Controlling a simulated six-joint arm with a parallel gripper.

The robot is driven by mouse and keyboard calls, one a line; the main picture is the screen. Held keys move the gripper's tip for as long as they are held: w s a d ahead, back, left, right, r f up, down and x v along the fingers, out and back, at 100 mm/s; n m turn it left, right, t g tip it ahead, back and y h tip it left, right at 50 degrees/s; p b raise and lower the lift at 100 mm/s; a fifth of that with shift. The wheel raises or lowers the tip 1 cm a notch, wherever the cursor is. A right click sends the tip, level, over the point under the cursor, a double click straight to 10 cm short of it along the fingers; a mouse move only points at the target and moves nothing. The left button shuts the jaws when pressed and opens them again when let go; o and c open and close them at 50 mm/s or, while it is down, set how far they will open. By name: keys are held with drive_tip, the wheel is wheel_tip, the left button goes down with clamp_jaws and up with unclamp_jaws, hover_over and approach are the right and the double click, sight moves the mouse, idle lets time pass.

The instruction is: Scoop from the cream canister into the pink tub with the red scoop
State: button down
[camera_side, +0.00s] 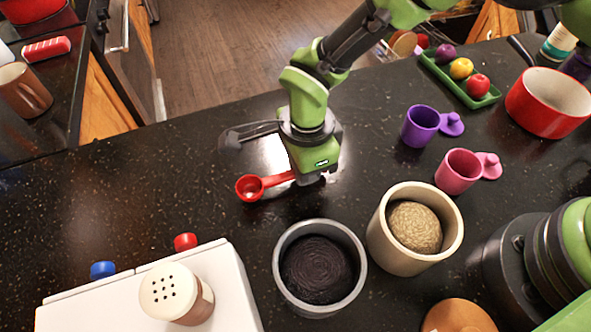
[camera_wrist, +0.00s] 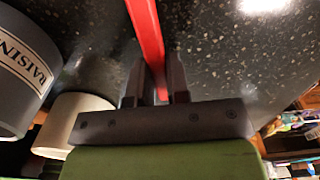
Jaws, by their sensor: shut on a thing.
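My gripper (camera_side: 303,177) is shut on the handle of the red scoop (camera_side: 250,187), left of the canisters and above the counter. In the wrist view the red handle (camera_wrist: 147,35) runs up between the two fingers (camera_wrist: 158,85). The scoop's bowl points left and looks empty. The cream canister (camera_side: 382,240) stands open at lower right of my gripper, with a mound of tan grains inside. The pink tub (camera_side: 457,175) stands open further right, with a pink lid (camera_side: 489,166) beside it. The cream canister also shows partly in the wrist view (camera_wrist: 75,115).
A grey canister (camera_side: 285,285) with dark contents stands left of the cream one; its label begins "RAISIN" in the wrist view (camera_wrist: 22,70). A purple tub (camera_side: 420,127), red pot (camera_side: 548,103) and green fruit tray (camera_side: 450,85) are right. A shaker (camera_side: 172,293) stands lower left.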

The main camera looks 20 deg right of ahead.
wheel_tip(320, 180, up, 9)
drive_tip(key=s+d+r+m+g+h, duration=0.1)
drive_tip(key=s+d+r+h, duration=0.3)
drive_tip(key=s+d, duration=0.4)
drive_tip(key=s+d+r+m+h, duration=0.1)
drive_tip(key=s+d+r+h, duration=0.3)
drive_tip(key=s+d, duration=0.45)
drive_tip(key=shift+y, duration=0.6)
drive_tip(key=a+f, duration=0.1)
drive_tip(key=f, duration=0.5)
drive_tip(key=a+f, duration=0.1)
drive_tip(key=f, duration=0.2)
drive_tip(key=shift+w+a+f, duration=0.25)
drive_tip(key=shift+w+a, duration=0.05)
drive_tip(key=shift+a, duration=0.05)
wheel_tip(320, 180, up, 11)
drive_tip(key=shift+d+f, duration=0.15)
drive_tip(key=shift+d, duration=0.1)
idle(0.3)
drive_tip(key=w+d+r+n+t+y, duration=0.2)
drive_tip(key=w+d+r+n+t, duration=0.2)
drive_tip(key=w+n, duration=0.4)
drive_tip(key=w+d+r+n+t+y, duration=0.2)
drive_tip(key=w+d+n, duration=0.5)
drive_tip(key=w, duration=0.4)
wheel_tip(320, 180, up, 2)
drive_tip(key=shift+n+t+y, duration=0.3)
drive_tip(key=shift+n+t, duration=0.5)
drive_tip(key=shift+t, duration=0.1)
